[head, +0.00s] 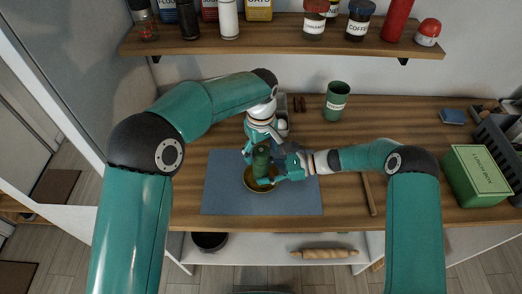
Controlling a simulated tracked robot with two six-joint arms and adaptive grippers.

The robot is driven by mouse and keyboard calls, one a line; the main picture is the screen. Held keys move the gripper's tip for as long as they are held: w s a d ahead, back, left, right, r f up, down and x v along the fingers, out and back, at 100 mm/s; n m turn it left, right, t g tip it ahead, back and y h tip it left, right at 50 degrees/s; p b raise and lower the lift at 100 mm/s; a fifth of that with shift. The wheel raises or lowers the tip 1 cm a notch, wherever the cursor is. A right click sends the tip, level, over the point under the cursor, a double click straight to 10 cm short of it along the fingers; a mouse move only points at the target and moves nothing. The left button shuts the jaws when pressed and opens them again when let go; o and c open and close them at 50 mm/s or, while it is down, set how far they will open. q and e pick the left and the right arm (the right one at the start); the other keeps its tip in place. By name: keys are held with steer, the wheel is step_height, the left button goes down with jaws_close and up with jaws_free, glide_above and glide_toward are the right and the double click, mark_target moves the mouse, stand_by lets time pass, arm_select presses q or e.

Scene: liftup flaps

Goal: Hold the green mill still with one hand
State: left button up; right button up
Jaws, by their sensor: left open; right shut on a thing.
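The green mill (261,163) stands roughly upright over a brown bowl (249,187) on the blue mat (226,196). My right gripper (271,172) comes in from the right and is shut on the mill's side. My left gripper (255,151) is open at the upper end of the mill, coming down from above. Its fingers hide part of the mill's top, and I cannot tell whether they touch it. The mill and the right gripper hide part of the bowl.
A green canister (337,101) stands behind on the counter. A wooden stick (368,194) lies right of the mat. A green box (476,176) and a dark rack (502,150) stand at the right. A shelf (275,37) with jars hangs above.

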arm_select(q)
steer(key=shift+f, duration=0.2)
steer(key=shift+c, duration=0.2)
steer(key=c, duration=1.1)
steer(key=shift+c, duration=0.2)
steer(key=shift+m, duration=0.3)
steer(key=m, duration=1.1)
steer(key=shift+m, duration=2.3)
